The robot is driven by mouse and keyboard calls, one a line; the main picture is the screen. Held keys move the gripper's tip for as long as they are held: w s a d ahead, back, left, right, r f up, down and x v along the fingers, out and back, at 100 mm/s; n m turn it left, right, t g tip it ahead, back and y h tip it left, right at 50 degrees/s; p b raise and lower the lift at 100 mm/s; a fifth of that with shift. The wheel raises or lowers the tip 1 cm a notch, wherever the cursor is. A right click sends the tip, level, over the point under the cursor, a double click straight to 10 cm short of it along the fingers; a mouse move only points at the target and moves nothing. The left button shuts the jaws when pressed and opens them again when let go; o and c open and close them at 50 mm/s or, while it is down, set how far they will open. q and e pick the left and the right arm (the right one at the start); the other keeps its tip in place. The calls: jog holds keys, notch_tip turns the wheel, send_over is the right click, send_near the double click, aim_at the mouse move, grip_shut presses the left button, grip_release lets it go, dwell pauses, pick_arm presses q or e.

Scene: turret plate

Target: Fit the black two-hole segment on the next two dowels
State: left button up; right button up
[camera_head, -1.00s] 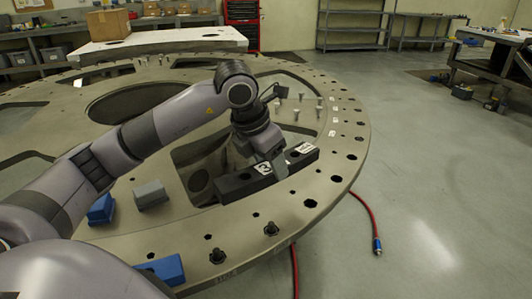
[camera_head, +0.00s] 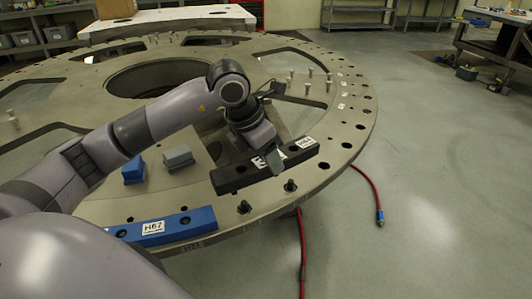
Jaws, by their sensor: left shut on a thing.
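The black segment (camera_head: 230,180) is a long bar with white labels on it. My left gripper (camera_head: 274,164) is shut on it near its middle, over the near rim of the turret plate (camera_head: 330,180). The bar lies slanted, its right end farther back. My right gripper is out of view.
A blue segment (camera_head: 178,228) labelled H67 lies on the rim to the left of the dowels. A blue block (camera_head: 133,170) and a grey block (camera_head: 178,157) sit on the plate. Light pins (camera_head: 308,87) stand farther back. A red hose (camera_head: 368,180) runs on the floor.

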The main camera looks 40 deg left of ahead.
aim_at(253, 165)
pick_arm(q)
jog(key=shift+f+b, duration=2.05)
jog(key=shift+f, duration=0.85)
jog(key=shift+f+b, duration=1.35)
jog(key=shift+f, duration=0.15)
jog(key=o, duration=1.4)
jog(key=v, duration=0.7)
jog(key=shift+s, duration=0.1)
